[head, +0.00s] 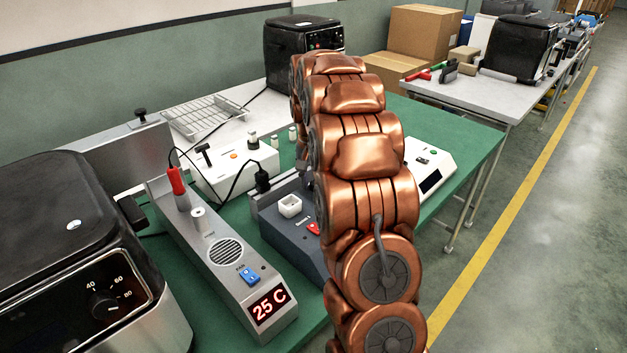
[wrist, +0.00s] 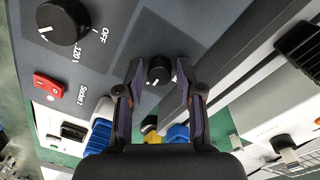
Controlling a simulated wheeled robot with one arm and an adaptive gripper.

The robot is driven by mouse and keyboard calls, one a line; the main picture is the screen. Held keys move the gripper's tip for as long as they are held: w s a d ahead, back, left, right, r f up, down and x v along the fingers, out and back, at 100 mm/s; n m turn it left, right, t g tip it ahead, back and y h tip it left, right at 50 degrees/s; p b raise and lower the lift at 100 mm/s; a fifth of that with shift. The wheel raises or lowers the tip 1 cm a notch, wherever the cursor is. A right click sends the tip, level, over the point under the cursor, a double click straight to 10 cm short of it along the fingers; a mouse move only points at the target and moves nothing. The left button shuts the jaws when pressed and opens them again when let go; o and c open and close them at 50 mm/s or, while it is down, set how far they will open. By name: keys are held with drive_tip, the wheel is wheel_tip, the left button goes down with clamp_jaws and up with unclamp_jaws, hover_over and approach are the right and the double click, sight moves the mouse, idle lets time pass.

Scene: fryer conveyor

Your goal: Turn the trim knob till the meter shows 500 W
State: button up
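A small black knob (wrist: 160,71) with a white mark sits on a dark grey panel in the wrist view; it looks like the trim knob. My gripper (wrist: 160,78) has one finger on each side of it, with a small gap visible on both sides. The fingers are apart and hold nothing that I can see. In the head view my copper arm hides the gripper and this knob. A white box with a dark display (head: 431,181) stands right of my arm and may be the meter; no reading is legible.
A larger black knob (wrist: 63,22), marked OFF and 120 V, and a red switch (wrist: 49,86) are on the panel. A grey unit showing 25 C (head: 268,305) and a black fryer (head: 70,230) stand at left. The grey socket box (head: 285,232) is beside my arm.

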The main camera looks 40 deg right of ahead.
clamp_jaws()
drive_tip(key=n+b, duration=0.2)
drive_tip(key=n, duration=0.2)
drive_tip(key=shift+n+b, duration=0.4)
drive_tip(key=shift+n, duration=1.9)
drive_tip(key=shift+o, duration=1.9)
unclamp_jaws()
